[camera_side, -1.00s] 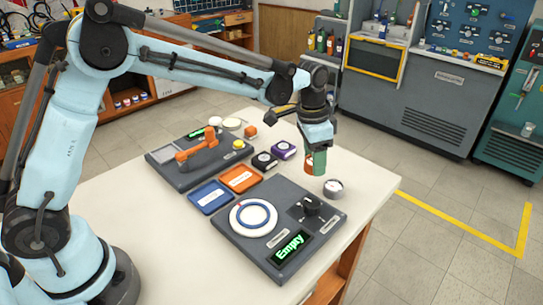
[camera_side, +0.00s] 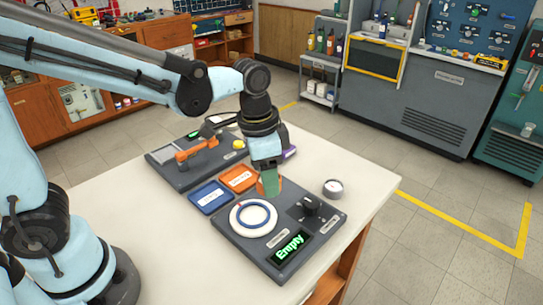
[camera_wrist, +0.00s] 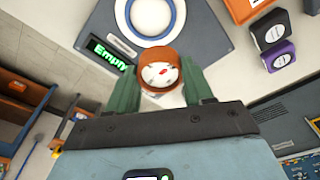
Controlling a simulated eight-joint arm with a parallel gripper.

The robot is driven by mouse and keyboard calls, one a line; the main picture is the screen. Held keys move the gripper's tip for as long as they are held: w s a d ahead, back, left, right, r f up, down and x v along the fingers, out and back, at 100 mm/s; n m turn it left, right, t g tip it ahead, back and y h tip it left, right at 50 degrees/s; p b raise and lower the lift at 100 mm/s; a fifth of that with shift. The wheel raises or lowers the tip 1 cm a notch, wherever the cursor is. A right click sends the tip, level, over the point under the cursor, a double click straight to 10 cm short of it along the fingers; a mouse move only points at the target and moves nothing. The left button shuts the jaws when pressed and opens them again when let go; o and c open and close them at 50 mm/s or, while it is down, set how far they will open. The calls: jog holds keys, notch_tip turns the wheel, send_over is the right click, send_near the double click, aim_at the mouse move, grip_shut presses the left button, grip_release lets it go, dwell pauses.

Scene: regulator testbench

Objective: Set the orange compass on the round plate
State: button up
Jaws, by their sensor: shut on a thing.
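The orange compass (camera_wrist: 160,72), a short round body with a white dial, is between the green fingers of my gripper (camera_wrist: 161,84) in the wrist view. The gripper is shut on it. In the side view my gripper (camera_side: 270,184) hangs just beyond the round plate, and its fingers mostly hide the compass. The round plate (camera_side: 253,217) is white with a blue ring and lies flat on a dark grey panel (camera_side: 228,232). It also shows at the top of the wrist view (camera_wrist: 150,18), apart from the compass. Nothing rests on it.
The panel bears a black knob (camera_side: 311,203) and a green "Empty" display (camera_side: 290,246). A round gauge (camera_side: 333,187) stands beyond its right corner. Blue (camera_side: 209,196) and orange (camera_side: 239,178) trays lie behind the plate. The table's (camera_side: 160,237) left front is clear.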

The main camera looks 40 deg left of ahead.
aim_at(255, 216)
jog(key=s, duration=0.1)
jog(key=s+a, duration=0.1)
jog(key=shift+s+a+f, duration=0.1)
jog(key=shift+s+f, duration=0.2)
jog(key=shift+f, duration=0.05)
jog(key=shift+s+a+f, duration=0.15)
jog(key=shift+s+f, duration=0.15)
jog(key=shift+f, duration=2.25)
jog(key=shift+f, duration=0.45)
jog(key=o, duration=1.1)
jog(key=shift+o, duration=0.4)
jog(key=o, duration=0.3)
jog(key=shift+r, duration=4)
jog(key=shift+a, duration=0.1)
